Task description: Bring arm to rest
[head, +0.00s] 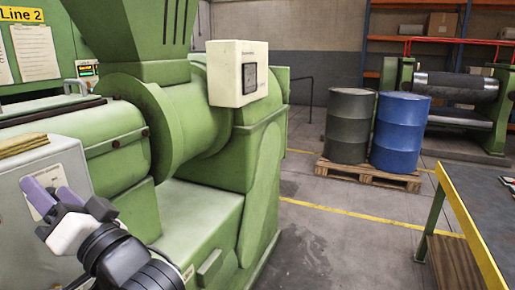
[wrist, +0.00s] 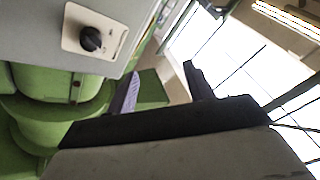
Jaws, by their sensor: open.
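My gripper (head: 55,199) is at the lower left in the head view, with its purple-tipped fingers apart and nothing visible between them. It stands in front of a grey control box (head: 68,178) beside the green extruder (head: 185,140). In the wrist view my gripper (wrist: 160,85) spans the lower middle, its fingers spread and empty. The grey box (wrist: 65,25) with a black rotary knob (wrist: 92,39) fills the upper left there. The extruder's green body (wrist: 30,110) shows at the left. Part of my arm shows at the bottom of the head view.
A wooden pallet (head: 368,176) bears a dark drum (head: 349,125) and a blue drum (head: 400,130). A workbench (head: 480,200) with a dark top stands at the right. A roller machine (head: 455,90) stands behind. The floor (head: 330,240) between extruder and bench is clear.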

